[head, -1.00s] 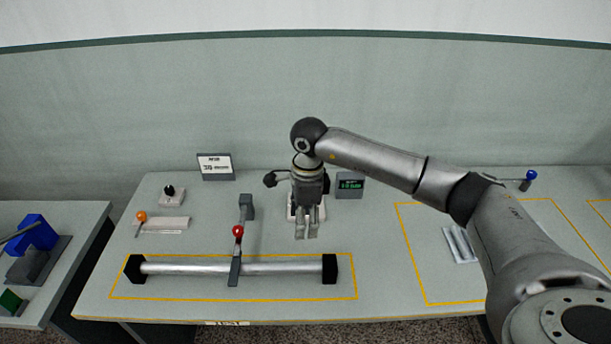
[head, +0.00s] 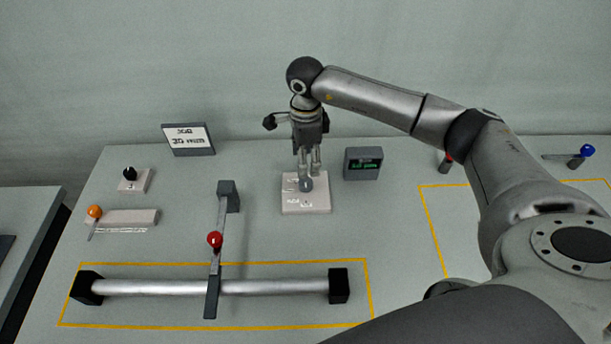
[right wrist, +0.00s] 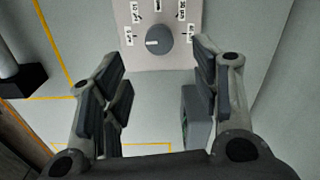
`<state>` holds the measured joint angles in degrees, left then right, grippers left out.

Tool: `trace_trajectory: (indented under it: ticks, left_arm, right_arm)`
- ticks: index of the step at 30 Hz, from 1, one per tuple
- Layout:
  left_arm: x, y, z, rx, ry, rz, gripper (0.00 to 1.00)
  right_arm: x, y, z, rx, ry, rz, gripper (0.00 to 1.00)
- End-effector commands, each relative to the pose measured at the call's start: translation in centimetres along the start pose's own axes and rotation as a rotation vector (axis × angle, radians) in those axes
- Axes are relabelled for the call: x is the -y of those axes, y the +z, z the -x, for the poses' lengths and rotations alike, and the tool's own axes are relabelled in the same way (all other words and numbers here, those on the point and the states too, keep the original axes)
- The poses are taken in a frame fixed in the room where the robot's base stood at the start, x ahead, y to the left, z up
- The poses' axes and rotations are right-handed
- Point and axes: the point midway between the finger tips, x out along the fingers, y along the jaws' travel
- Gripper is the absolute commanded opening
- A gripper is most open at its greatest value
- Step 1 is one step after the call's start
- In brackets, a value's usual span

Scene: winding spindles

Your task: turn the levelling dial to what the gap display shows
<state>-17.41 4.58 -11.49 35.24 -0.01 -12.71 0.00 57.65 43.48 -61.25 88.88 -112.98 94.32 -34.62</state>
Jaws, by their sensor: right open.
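The levelling dial is a grey round knob (head: 306,185) on a pale plate (head: 318,207) in the middle of the table. In the right wrist view the knob (right wrist: 159,40) has printed marks around it on the plate (right wrist: 185,62). My right gripper (head: 309,176) is above and behind the knob in the head view; in the right wrist view its open fingers (right wrist: 155,85) are apart with nothing between them, short of the knob. The gap display (head: 363,164) is a dark box with small green text, too small to read. My left gripper is not in view.
A silver roller (head: 270,287) with black end blocks lies in a yellow outline at the front. A red-knobbed lever (head: 215,241) crosses it. A sign (head: 188,139), a black knob (head: 130,174) and an orange-knobbed lever (head: 95,212) stand at the left.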

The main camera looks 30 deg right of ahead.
Motion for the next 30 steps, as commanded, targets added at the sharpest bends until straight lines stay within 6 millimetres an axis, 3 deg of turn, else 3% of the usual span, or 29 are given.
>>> trace_trajectory:
  ticks: [9, 15, 26, 30]
  left_arm:
    - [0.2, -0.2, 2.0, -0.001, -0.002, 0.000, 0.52]
    - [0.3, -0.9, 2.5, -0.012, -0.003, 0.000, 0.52]
    - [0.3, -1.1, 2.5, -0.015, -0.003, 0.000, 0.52]
    - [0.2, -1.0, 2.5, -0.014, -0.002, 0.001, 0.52]
  right_arm:
    - [-0.1, 0.0, -5.8, -0.002, 0.005, -0.002, 0.57]
    - [-0.1, 0.0, -8.3, -0.001, 0.002, -0.001, 0.57]
    - [0.0, 0.0, -9.0, -0.001, 0.000, 0.000, 0.57]
    - [0.0, 0.0, -9.0, -0.001, 0.000, 0.000, 0.41]
